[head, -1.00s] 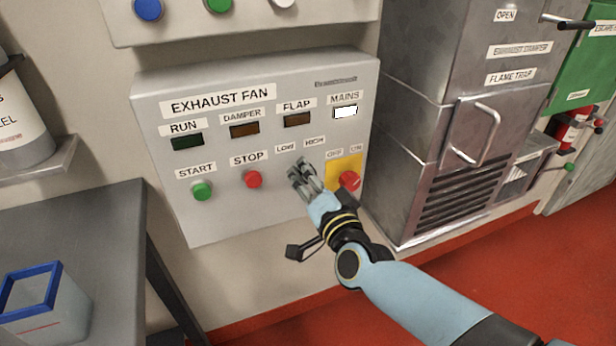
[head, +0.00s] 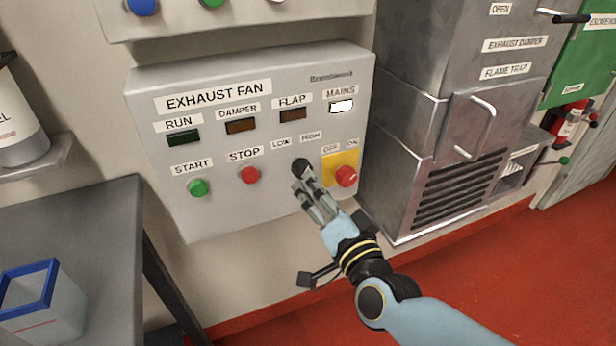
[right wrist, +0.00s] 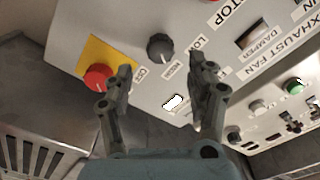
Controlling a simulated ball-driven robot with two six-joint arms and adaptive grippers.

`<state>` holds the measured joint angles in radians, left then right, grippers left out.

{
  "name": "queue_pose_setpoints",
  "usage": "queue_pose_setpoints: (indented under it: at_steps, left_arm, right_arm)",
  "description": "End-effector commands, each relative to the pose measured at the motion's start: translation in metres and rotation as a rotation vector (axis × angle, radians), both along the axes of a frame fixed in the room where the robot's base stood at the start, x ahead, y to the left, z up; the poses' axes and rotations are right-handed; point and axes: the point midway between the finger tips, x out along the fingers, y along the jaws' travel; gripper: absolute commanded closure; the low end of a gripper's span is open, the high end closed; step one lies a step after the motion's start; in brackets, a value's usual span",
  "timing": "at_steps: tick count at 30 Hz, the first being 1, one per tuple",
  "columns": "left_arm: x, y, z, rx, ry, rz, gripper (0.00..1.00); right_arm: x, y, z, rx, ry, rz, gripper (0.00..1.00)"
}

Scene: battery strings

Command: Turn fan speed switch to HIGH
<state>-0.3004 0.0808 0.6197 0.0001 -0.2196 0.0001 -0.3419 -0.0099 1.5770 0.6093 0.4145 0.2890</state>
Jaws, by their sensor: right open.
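The fan speed switch is a black round knob (head: 302,167) below the LOW and HIGH labels on the grey exhaust fan panel (head: 215,215). It also shows in the right wrist view (right wrist: 160,47), ahead of the fingertips. A pale mark lies on its edge on the label side; I cannot tell for sure which label it points at. My right gripper (head: 306,188) is open and empty, just below the knob in the head view. In the right wrist view its fingers (right wrist: 160,66) stand apart, with the knob beyond the gap. My left gripper is not in view.
A red mains knob (head: 346,176) on a yellow plate sits close right of the switch. A red stop button (head: 250,175) and green start button (head: 198,188) are to the left. The mains lamp (head: 341,107) is lit white. A metal cabinet (head: 402,130) stands to the right.

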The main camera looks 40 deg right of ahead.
Motion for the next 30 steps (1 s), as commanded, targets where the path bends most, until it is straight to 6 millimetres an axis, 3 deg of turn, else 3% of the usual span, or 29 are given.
queue_pose_setpoints:
  at_steps: [3,9,30]
  left_arm:
    - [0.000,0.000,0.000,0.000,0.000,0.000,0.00]
    - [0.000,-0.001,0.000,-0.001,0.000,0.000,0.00]
    - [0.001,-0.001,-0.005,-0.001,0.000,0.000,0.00]
  right_arm:
    - [-0.025,0.006,-0.001,0.001,0.002,-0.001,0.43]
    - [-0.048,0.012,0.000,0.000,-0.001,-0.001,0.43]
    - [-0.047,0.012,-0.001,-0.004,-0.012,0.001,0.43]
